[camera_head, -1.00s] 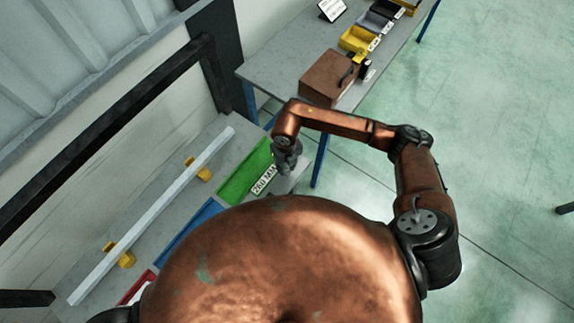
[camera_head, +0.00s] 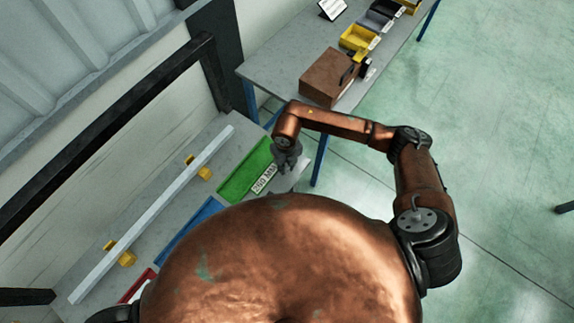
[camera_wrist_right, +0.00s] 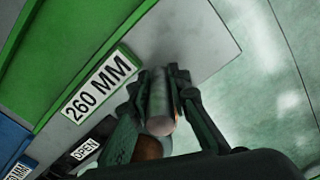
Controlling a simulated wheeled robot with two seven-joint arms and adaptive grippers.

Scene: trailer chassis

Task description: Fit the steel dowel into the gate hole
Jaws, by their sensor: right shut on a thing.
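In the right wrist view a grey steel dowel (camera_wrist_right: 158,100) stands between the dark fingers of my right gripper (camera_wrist_right: 160,97), which is shut on it. One rounded end points toward the camera; the far end is hard to make out. In the head view my right gripper (camera_head: 287,158) is small, at the right end of the bench beside the green tray. The dowel cannot be told apart there. I cannot make out the gate hole in either view. My left gripper is not in view.
The grey bench (camera_head: 226,134) carries a green tray (camera_head: 245,172), a blue tray (camera_head: 190,230), a red tray (camera_head: 137,285) and a long pale bar (camera_head: 150,215) on yellow blocks. A second table (camera_head: 285,72) holds a brown box (camera_head: 328,77) and several bins. Green floor is clear at right.

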